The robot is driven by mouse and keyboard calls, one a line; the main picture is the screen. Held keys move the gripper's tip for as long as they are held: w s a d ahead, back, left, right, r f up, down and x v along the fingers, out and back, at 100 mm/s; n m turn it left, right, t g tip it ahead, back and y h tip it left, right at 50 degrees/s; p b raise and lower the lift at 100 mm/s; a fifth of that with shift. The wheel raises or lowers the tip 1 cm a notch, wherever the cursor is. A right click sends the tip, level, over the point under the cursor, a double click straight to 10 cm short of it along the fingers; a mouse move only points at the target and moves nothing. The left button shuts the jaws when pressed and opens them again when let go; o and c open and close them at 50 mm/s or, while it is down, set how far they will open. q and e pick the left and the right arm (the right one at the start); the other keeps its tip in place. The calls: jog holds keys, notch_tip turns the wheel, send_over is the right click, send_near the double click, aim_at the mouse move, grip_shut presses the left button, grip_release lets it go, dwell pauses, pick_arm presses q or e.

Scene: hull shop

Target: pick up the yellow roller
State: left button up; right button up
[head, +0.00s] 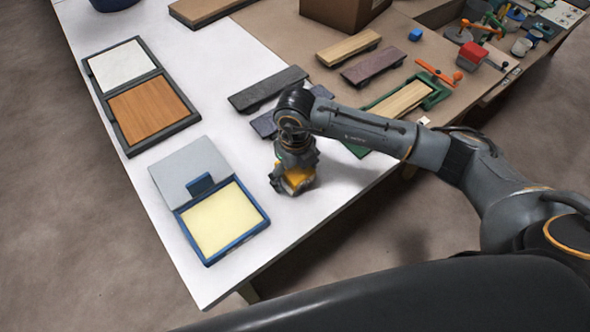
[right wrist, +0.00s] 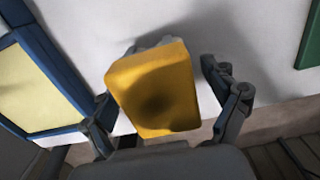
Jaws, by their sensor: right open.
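The yellow roller (head: 297,178) is on the white tabletop near its front edge, partly hidden under my right gripper (head: 292,187) in the head view. In the right wrist view it shows as a yellow block (right wrist: 155,90) between the two fingers of my right gripper (right wrist: 172,105). The fingers are open, one on each side of it, with a visible gap on the right side. Whether the left finger touches it I cannot tell. Some grey parts show behind its far edge, unclear. My left gripper is not in view.
A blue-framed tray with a pale yellow pad (head: 224,220) lies to the left of the gripper. A case with a wooden panel (head: 150,109) lies farther back. Dark planks (head: 267,88) and a green tray (head: 437,93) lie behind my right arm. The white tabletop (head: 205,95) has free room.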

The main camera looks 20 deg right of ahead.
jog(key=shift+f, duration=0.25)
jog(key=c, duration=1.8)
jog(key=shift+r, duration=0.1)
jog(key=shift+r, duration=0.1)
jog(key=shift+r, duration=0.25)
notch_tip(320, 180, up, 2)
jog(key=shift+w+r, duration=0.1)
jog(key=shift+r, duration=0.05)
jog(key=s+d+r, duration=0.1)
jog(key=s+r, duration=0.2)
jog(key=s, duration=0.1)
jog(key=s+d+r+b, duration=0.1)
jog(key=s+r, duration=0.2)
jog(key=s, duration=0.2)
jog(key=s+d+r+b, duration=0.1)
jog(key=s+r, duration=0.3)
jog(key=s, duration=0.1)
